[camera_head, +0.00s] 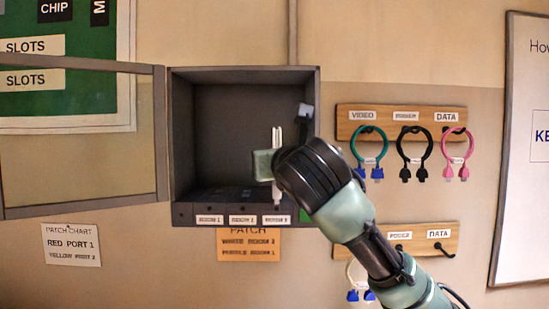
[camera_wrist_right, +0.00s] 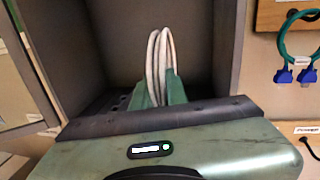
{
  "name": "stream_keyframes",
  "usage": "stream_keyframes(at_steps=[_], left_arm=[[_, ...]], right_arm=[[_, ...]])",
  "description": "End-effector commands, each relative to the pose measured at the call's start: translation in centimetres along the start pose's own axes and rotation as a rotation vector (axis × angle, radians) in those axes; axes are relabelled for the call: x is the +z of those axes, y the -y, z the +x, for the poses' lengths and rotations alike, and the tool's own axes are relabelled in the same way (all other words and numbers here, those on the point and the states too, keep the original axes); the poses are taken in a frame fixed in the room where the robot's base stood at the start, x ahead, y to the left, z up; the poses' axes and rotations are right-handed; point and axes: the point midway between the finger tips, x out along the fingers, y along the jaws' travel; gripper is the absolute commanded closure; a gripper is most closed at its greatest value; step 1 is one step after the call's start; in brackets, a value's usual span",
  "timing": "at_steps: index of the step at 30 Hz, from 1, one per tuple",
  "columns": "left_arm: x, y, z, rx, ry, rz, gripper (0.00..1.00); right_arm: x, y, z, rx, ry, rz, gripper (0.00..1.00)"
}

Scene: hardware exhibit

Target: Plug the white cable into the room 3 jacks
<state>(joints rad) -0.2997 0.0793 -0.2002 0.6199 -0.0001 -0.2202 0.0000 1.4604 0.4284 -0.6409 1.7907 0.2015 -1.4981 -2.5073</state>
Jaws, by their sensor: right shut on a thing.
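The white cable (camera_head: 277,136) is a loop held upright inside the open dark wall box, near its right side. Its lower end (camera_head: 277,194) hangs just above the label for room 3 (camera_head: 276,219). My right gripper (camera_head: 265,163) is inside the box, shut on the cable. In the right wrist view the white loop (camera_wrist_right: 161,52) rises between the green fingers (camera_wrist_right: 161,92). The jacks on the box floor (camera_head: 235,194) are dark and small, and those of room 3 are partly hidden. I cannot tell whether the plugs touch them. My left gripper is not in view.
The box door (camera_head: 160,135) stands open to the left. The box's right wall (camera_head: 313,95) is close to my right arm, with a pale piece (camera_head: 306,110) near it. Looped cables hang on a rack (camera_head: 388,112) to the right. My arm partly hides a lower rack (camera_head: 448,232).

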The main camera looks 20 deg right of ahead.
Motion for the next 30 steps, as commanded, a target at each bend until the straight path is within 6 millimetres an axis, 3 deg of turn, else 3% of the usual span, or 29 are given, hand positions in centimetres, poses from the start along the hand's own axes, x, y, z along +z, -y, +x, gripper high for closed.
stream_keyframes(at_steps=[30], left_arm=[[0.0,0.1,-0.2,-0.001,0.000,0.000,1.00]], right_arm=[[0.0,2.0,9.9,-0.002,0.002,0.000,1.00]])
